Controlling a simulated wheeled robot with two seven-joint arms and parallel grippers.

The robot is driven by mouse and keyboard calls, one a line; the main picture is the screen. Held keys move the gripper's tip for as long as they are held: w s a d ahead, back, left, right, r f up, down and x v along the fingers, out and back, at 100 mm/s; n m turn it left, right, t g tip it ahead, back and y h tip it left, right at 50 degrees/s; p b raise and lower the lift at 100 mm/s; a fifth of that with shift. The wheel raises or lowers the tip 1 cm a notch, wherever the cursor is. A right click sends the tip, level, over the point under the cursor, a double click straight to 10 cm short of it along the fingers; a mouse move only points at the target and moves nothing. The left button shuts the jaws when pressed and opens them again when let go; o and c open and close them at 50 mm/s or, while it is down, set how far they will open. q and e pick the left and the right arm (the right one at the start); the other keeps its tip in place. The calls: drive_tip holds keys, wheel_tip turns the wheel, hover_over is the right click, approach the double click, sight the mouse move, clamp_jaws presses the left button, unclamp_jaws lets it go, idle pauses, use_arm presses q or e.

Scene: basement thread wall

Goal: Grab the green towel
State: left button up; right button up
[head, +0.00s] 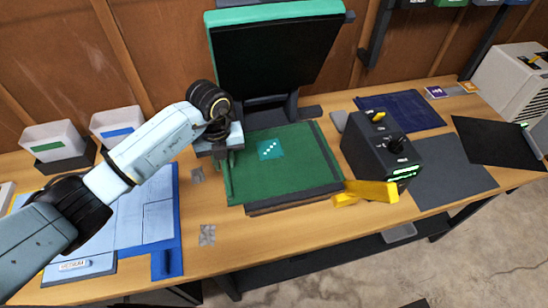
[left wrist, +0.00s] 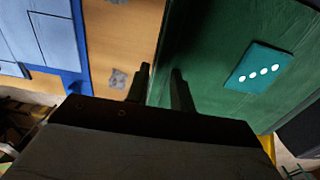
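The green towel (head: 300,165) lies flat on the heat press's lower plate, with a teal patch bearing white dots (head: 270,149). In the left wrist view the towel (left wrist: 215,90) fills the right half. My left gripper (head: 226,160) is at the towel's left edge, fingers pointing down. In the left wrist view the fingers (left wrist: 160,72) are apart, one over the wood and one over the green edge. Nothing shows held between them. I cannot tell whether they touch the towel. My right gripper is not in view.
The press's raised black upper plate (head: 275,52) stands behind the towel. A black control box (head: 378,150) and a yellow handle-like piece (head: 365,192) are to the right. A wooden table strip (head: 203,205) between is mostly clear.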

use_arm(q)
clamp_jaws()
drive_tip(key=shift+r, duration=0.15)
